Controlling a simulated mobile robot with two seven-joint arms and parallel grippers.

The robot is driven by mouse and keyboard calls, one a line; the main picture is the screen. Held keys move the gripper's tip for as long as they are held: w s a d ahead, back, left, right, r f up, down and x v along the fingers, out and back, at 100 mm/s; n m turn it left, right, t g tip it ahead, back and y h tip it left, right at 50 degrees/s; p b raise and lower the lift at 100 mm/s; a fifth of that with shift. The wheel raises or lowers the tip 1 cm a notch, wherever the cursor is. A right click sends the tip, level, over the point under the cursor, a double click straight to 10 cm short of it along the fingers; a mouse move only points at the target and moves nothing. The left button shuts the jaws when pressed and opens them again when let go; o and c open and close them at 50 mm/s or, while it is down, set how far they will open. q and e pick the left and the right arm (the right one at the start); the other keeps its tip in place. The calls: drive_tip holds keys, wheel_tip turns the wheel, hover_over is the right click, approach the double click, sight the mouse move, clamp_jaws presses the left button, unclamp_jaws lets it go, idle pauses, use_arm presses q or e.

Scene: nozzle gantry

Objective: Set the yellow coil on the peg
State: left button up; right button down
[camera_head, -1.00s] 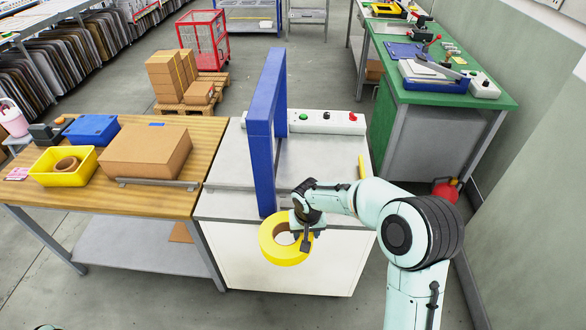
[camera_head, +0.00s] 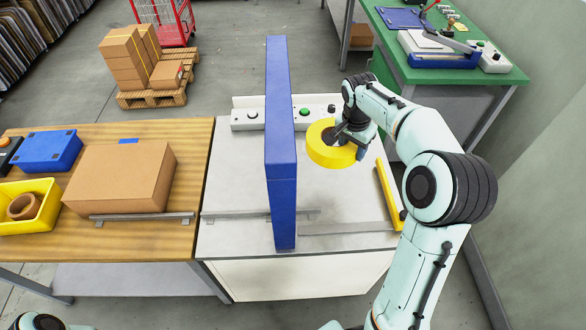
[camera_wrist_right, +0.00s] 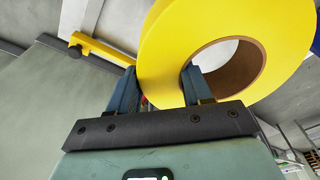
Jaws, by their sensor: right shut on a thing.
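The yellow coil (camera_head: 328,155), a thick ring with a brown core, is in the air above the right part of the grey machine top, right of the blue arch. My right gripper (camera_head: 347,140) is shut on its ring wall. In the right wrist view the coil (camera_wrist_right: 185,35) shows one finger outside the ring and the other inside its hole. A yellow bar (camera_head: 388,195) lies along the machine's right side, apart from the coil. In the wrist view this bar (camera_wrist_right: 100,48) ends in a dark knob. I cannot make out a separate peg. My left gripper is not in view.
The tall blue arch (camera_head: 281,150) stands close left of the coil. A control box (camera_head: 265,115) with buttons lines the machine's back edge. A wooden table (camera_head: 180,220) on the left bears a carton (camera_head: 122,178) and a yellow bin (camera_head: 45,222).

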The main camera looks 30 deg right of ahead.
drive_tip(key=f, duration=1)
drive_tip(key=f+b, duration=0.1)
drive_tip(key=f, duration=0.3)
drive_tip(key=shift+s+d+f, duration=0.1)
drive_tip(key=shift+s+f, duration=0.15)
drive_tip(key=shift+f, duration=0.15)
drive_tip(key=shift+w+f, duration=0.1)
drive_tip(key=shift+f, duration=2.35)
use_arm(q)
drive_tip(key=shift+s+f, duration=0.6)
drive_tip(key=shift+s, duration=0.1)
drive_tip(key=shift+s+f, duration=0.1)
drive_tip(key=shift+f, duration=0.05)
use_arm(e)
drive_tip(key=c, duration=0.8)
unclamp_jaws()
drive_tip(key=shift+f, duration=0.2)
drive_tip(key=o, duration=0.3)
drive_tip(key=shift+r, duration=0.1)
